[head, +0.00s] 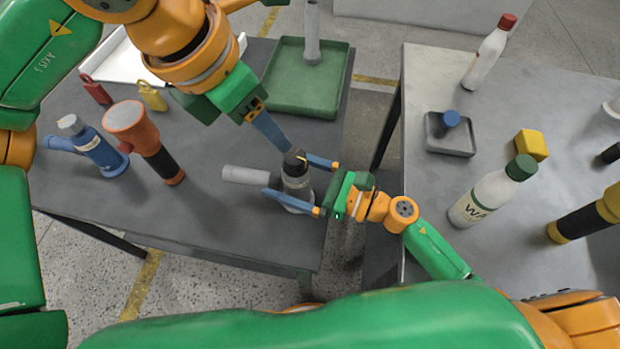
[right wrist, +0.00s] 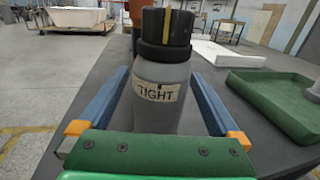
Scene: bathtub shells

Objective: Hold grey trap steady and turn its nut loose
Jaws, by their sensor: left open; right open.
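The grey trap (head: 297,187) stands upright on the left table, its side pipe (head: 245,175) pointing left. Its black nut (head: 295,160) sits on top with a yellow stripe. In the right wrist view the trap (right wrist: 160,112) wears a label reading TIGHT, below the nut (right wrist: 165,32). My right gripper (head: 303,182) is open, its blue fingers on either side of the trap body; in the right wrist view gaps show beside both fingers. My left gripper (head: 283,146) is open, pointing down just above and behind the nut; its fingers overlap in the head view.
On the left table stand a blue trap (head: 95,150), an orange-and-black part (head: 145,140), red and yellow tags (head: 152,96), and a green tray (head: 303,104) holding a grey pipe. The right table (head: 490,260) holds bottles, a small tray and a yellow block. A gap separates the tables.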

